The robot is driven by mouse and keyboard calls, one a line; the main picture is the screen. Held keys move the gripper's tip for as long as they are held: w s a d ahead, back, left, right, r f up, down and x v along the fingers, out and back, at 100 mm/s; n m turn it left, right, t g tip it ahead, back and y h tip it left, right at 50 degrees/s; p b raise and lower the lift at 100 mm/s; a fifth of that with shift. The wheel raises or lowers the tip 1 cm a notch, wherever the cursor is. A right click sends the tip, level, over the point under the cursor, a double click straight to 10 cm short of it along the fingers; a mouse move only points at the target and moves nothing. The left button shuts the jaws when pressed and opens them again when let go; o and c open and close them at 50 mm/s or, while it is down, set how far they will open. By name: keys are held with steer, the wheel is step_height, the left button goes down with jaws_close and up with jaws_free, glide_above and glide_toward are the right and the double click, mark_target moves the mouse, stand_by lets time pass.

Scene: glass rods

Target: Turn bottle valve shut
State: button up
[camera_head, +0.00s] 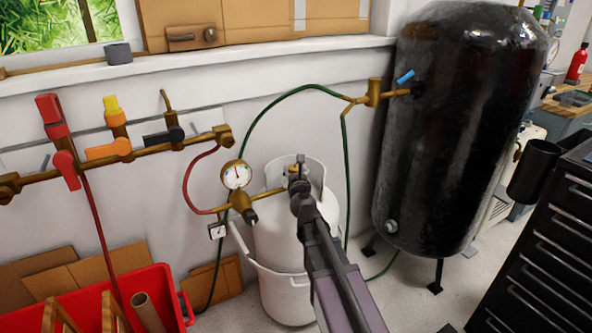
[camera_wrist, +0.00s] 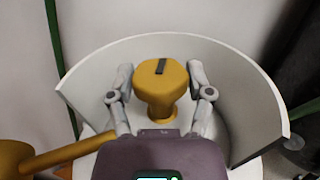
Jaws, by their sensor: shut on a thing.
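The white gas bottle (camera_head: 278,245) stands upright against the wall in the head view, with a round collar around its top. Its brass-yellow valve knob (camera_wrist: 157,98) stands inside the collar (camera_wrist: 250,92) in the wrist view, a dark mark across its top. My gripper (camera_head: 298,180) reaches into the collar from the front. In the wrist view its two fingers stand on the left and right of the knob, shut on it. In the head view my gripper mostly hides the knob.
A regulator with a gauge (camera_head: 236,175) joins the bottle at left by a brass pipe. Red and green hoses run nearby. A pipe with several coloured valves (camera_head: 112,148) is on the wall. A black tank (camera_head: 455,130) stands right, a red crate (camera_head: 165,290) lower left.

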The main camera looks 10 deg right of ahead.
steer(key=m+h, duration=0.2)
steer(key=h, duration=0.1)
steer(key=m+g+h, duration=0.1)
steer(key=m+h, duration=0.1)
steer(key=h, duration=0.1)
steer(key=shift+w+a+g, duration=0.15)
steer(key=shift+w+g, duration=0.05)
steer(key=shift+g, duration=0.1)
steer(key=shift+m+g+h, duration=0.9)
steer(key=shift+m+h, duration=0.3)
steer(key=shift+h, duration=0.5)
steer(key=shift+m+g+h, duration=0.3)
steer(key=shift+h, duration=0.1)
steer(key=o, duration=1.1)
steer(key=shift+o, duration=0.2)
steer(key=shift+s, duration=0.1)
steer(key=shift+s, duration=0.1)
steer(key=shift+v, duration=0.85)
steer(key=v, duration=1)
